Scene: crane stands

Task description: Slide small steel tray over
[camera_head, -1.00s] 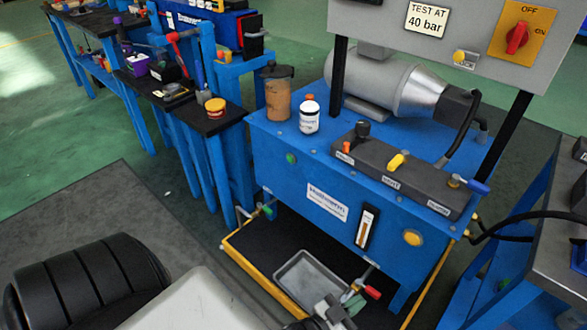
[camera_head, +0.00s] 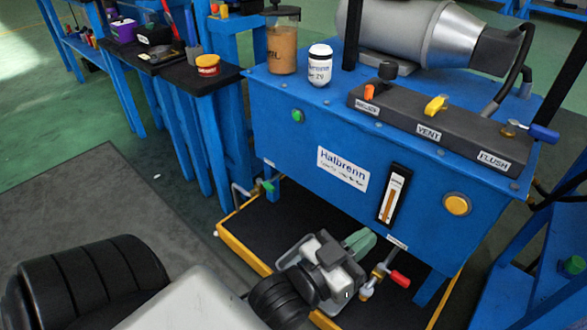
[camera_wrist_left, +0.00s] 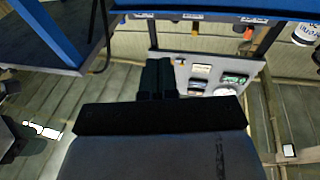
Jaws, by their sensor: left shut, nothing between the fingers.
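The small steel tray (camera_head: 289,256) lies on the dark floor of the yellow-edged drip area under the blue tank unit. In the head view my left gripper and wrist cover most of it, so only its left rim shows. My left gripper (camera_head: 361,242) reaches over the tray, its green fingertips together and empty, pointing toward the tank. I cannot tell whether the fingers touch the tray. In the left wrist view the dark fingers (camera_wrist_left: 157,78) are close together. My right gripper is not in view.
A drain valve with a red handle (camera_head: 400,279) sits just right of my gripper. The yellow drip-area edge (camera_head: 243,246) runs along the front left. The blue tank (camera_head: 290,150) stands above, with a white bottle (camera_head: 320,66) and a brown container (camera_head: 282,45) on top.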

